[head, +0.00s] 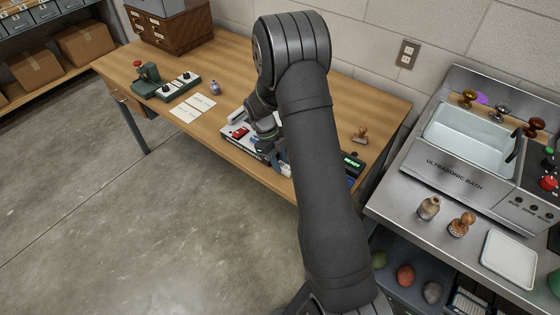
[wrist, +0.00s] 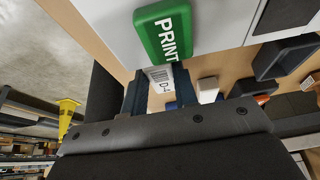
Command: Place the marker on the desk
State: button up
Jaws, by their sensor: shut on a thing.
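My gripper (wrist: 162,88) is shut on a small white piece with a barcode and "D-4" (wrist: 161,78), which I take as the marker. It sits between the two dark blue fingers. Its far end lies close to a green PRINT button (wrist: 163,30); I cannot tell whether they touch. In the head view my gripper (head: 272,150) is low over the front part of the wooden desk (head: 225,70), beside a pale device with a red part (head: 239,132). My arm hides much of this area, and the marker cannot be made out there.
A dark box with a READY display (head: 353,162) and a wooden stamp (head: 360,134) are on the desk's right. White cards (head: 193,107), a small bottle (head: 214,88) and a switch box (head: 180,86) are left. An ultrasonic bath (head: 465,140) stands right.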

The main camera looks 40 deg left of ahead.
jog(key=shift+f, duration=0.1)
jog(key=o, duration=1)
jog(key=shift+o, duration=0.2)
jog(key=v, duration=1.2)
jog(key=shift+d, duration=0.1)
jog(key=x, duration=1.2)
jog(key=shift+r, duration=1.8)
jog(key=shift+f, duration=0.1)
